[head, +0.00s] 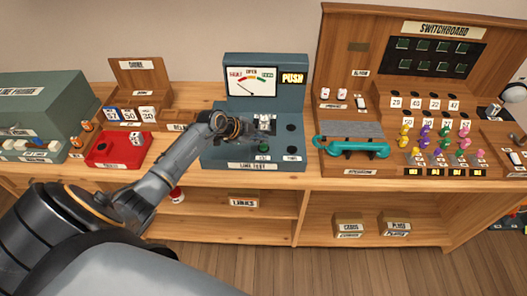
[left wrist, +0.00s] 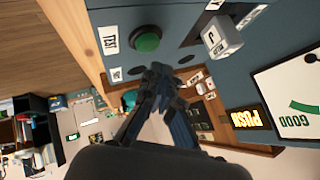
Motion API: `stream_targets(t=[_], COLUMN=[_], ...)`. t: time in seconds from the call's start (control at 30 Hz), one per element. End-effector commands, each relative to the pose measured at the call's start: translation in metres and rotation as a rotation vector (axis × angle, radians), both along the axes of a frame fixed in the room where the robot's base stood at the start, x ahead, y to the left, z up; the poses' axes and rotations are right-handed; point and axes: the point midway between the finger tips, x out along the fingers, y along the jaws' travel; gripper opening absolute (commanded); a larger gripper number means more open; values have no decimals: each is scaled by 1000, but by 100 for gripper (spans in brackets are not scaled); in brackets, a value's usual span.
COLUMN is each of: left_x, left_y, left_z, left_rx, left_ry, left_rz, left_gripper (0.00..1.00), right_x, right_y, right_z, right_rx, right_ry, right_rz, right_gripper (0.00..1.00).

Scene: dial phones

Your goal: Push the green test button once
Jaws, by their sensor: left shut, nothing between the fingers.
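The green test button (head: 264,145) is a round cap on the sloped panel of the blue-grey line test box (head: 254,166). In the left wrist view the green button (left wrist: 147,39) stands out large, beside a white TEST label (left wrist: 109,40). My left gripper (head: 276,131) is shut and empty above the box panel, just behind the button in the head view. Its fingertips (left wrist: 158,72) lie below the button in the left wrist view; I see no clear contact. My right gripper is not in view.
The box's upright meter (head: 251,82) has a lit yellow PUSH sign (head: 292,77) beside it. The switchboard (head: 440,30) with a teal handset (head: 352,147) is on the right, a red tray (head: 112,152) on the left.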

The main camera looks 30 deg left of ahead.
Motion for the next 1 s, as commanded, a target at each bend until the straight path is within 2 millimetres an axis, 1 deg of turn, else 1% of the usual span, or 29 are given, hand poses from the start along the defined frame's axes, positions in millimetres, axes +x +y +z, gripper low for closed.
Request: stream_targets(t=[0.03,0.1,0.27,1.0], left_x=[0,0,0,0], left_y=[0,0,0,0], left_z=[-5,-7,-7,-7], left_rx=[-1,-1,0,0], left_ry=[0,0,0,1], left_rz=[-1,-1,-2,-1], left_gripper=[0,0,0,0], right_x=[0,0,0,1], right_y=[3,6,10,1], right_z=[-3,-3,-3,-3], right_rx=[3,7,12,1], right_ry=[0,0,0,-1], right_rz=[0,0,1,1], right_gripper=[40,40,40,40])
